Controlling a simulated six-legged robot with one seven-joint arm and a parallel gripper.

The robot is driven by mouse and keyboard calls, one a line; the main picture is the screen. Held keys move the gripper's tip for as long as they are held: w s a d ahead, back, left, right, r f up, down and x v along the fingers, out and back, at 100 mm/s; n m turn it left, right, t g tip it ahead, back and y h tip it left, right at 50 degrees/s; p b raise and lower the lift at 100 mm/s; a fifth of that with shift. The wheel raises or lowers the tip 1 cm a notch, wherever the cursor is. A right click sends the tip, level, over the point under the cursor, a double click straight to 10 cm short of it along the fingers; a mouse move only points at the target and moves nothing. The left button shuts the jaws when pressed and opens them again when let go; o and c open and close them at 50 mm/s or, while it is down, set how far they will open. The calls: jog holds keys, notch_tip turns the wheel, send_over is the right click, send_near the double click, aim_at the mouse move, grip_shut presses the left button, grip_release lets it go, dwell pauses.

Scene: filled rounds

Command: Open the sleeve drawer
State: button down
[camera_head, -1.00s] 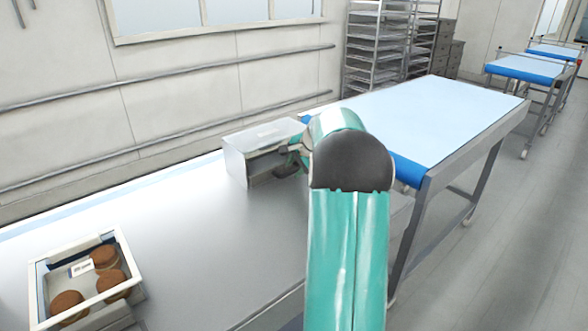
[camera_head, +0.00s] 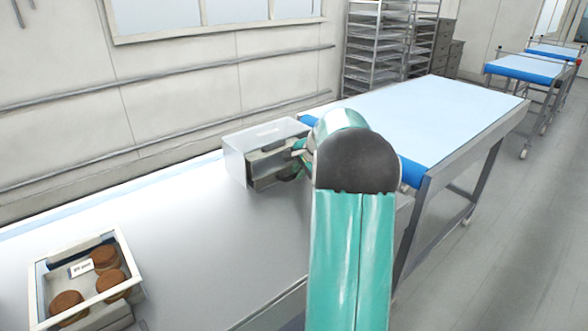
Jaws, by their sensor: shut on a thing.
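The sleeve (camera_head: 236,165) is a pale grey box on the metal table, left of my arm. Its drawer (camera_head: 262,170) shows in the open front, a little way out toward me. My gripper (camera_head: 296,160) is at the right part of the drawer front, shut on the drawer there. My teal arm and its dark joint hide part of the gripper and the right side of the box, so the exact grip point is hard to see.
A white-rimmed tray (camera_head: 38,283) with brown round pieces (camera_head: 106,257) and a small label stands at the lower left of the table. The metal table top (camera_head: 190,220) between is clear. A blue-edged conveyor table (camera_head: 430,115) stands behind, on the right.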

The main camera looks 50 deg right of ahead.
jog(key=s, duration=0.4)
jog(key=s+a, duration=0.1)
jog(key=s, duration=0.7)
jog(key=shift+s+a, duration=0.15)
jog(key=shift+s, duration=0.15)
jog(key=c, duration=1.4)
grip_release()
jog(key=v, duration=1.3)
jog(key=shift+s+r, duration=0.15)
jog(key=shift+r, duration=0.25)
jog(key=shift+a, duration=0.1)
